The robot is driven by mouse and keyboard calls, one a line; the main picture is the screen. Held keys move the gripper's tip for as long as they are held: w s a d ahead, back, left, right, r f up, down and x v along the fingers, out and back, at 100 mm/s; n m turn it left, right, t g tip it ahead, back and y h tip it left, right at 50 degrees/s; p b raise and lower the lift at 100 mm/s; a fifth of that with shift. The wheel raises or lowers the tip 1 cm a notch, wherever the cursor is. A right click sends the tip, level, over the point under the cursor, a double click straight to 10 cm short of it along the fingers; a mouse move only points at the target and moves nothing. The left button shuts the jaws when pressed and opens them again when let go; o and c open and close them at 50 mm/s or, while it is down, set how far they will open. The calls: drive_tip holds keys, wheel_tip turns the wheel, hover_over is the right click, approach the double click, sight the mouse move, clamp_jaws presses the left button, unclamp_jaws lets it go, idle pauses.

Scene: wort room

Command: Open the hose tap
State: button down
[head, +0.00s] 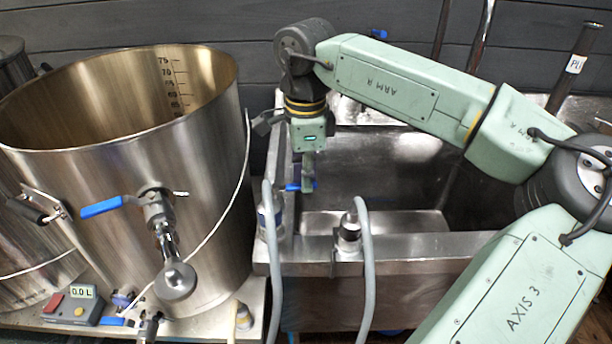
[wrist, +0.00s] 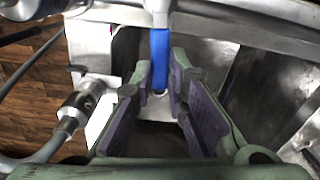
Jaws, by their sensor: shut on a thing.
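The blue lever of the hose tap (head: 293,187) shows at the left end of the steel sink, partly behind my gripper. In the wrist view the blue lever (wrist: 159,48) runs between my fingers, pointing from the top of the picture toward me. My gripper (head: 308,183) reaches down from above. In the wrist view my gripper (wrist: 162,85) has its purple-padded fingers closed around the lever's end. The tap's body is mostly hidden in the head view. A grey hose (head: 274,265) with a metal fitting (head: 268,218) stands just left of the lever.
A second metal hose fitting (head: 348,236) with a grey hose (head: 366,275) sits on the front rim of the sink (head: 420,247). A large steel kettle (head: 100,150) with a blue-handled valve (head: 103,207) stands at left. A small meter (head: 80,305) reads 0.0 L.

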drive_tip(key=w+a+n, duration=0.1)
drive_tip(key=n, duration=0.3)
drive_tip(key=w+a+n, duration=0.1)
drive_tip(key=w+n, duration=0.1)
drive_tip(key=n, duration=0.2)
drive_tip(key=w+a+n, duration=0.1)
drive_tip(key=a+n, duration=0.1)
drive_tip(key=n, duration=0.2)
drive_tip(key=shift+w+n, duration=0.3)
drive_tip(key=shift+w, duration=0.05)
drive_tip(key=shift+w+a+n+p, duration=0.15)
drive_tip(key=shift+a+n, duration=0.35)
drive_tip(key=shift+n, duration=0.45)
drive_tip(key=shift+w+a+n+p, duration=0.15)
drive_tip(key=shift+a+n, duration=0.3)
drive_tip(key=shift+n, duration=0.5)
drive_tip(key=shift+s, duration=0.15)
drive_tip(key=c, duration=1.6)
unclamp_jaws()
